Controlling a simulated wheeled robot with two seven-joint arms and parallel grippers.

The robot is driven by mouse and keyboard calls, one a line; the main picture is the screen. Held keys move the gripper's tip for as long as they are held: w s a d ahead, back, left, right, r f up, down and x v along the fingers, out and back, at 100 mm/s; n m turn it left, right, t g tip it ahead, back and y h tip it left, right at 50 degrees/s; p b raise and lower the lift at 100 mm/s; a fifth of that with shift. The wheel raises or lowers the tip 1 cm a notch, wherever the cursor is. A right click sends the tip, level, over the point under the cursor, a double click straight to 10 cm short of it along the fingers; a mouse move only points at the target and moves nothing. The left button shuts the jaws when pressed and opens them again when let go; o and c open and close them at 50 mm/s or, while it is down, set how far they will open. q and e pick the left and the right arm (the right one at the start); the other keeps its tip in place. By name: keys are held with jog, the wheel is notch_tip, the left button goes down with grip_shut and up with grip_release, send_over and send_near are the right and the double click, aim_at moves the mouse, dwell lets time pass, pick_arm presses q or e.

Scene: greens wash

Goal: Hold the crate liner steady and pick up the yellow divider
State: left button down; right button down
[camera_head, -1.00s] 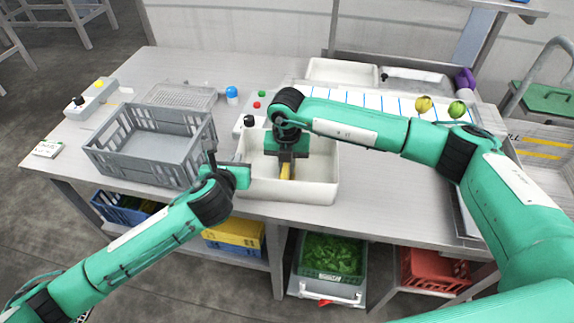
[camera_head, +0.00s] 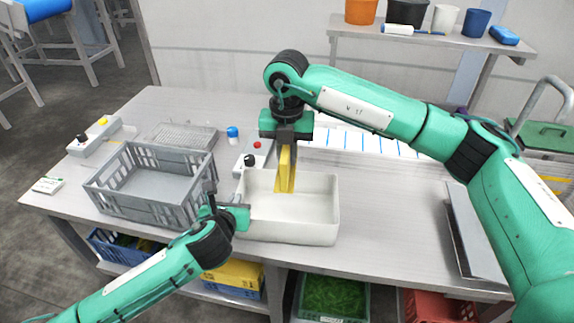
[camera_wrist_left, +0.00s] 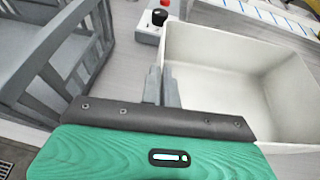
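The crate liner (camera_head: 290,232) is a white open bin on the table; the left wrist view shows its inside (camera_wrist_left: 225,95). My left gripper (camera_head: 241,204) is at its left wall. In the left wrist view its fingers (camera_wrist_left: 162,86) are close together, one on each side of the wall, gripping it. The yellow divider (camera_head: 287,172) is a thin upright plate, slightly tilted. My right gripper (camera_head: 288,145) is shut on its upper end and holds it above the liner, its lower end near the opening. The right fingertips are partly hidden.
A grey slatted crate (camera_head: 150,185) stands left of the liner. A control box with knobs (camera_head: 250,160) is behind it. A dark-edged tray (camera_head: 470,235) lies at the right table edge. The table between liner and tray is clear.

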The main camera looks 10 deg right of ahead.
pick_arm(q)
jog(key=c, duration=1.6)
grip_release()
jog(key=v, duration=1.2)
jog(key=shift+s+a+f, duration=0.1)
jog(key=shift+s+f, duration=0.05)
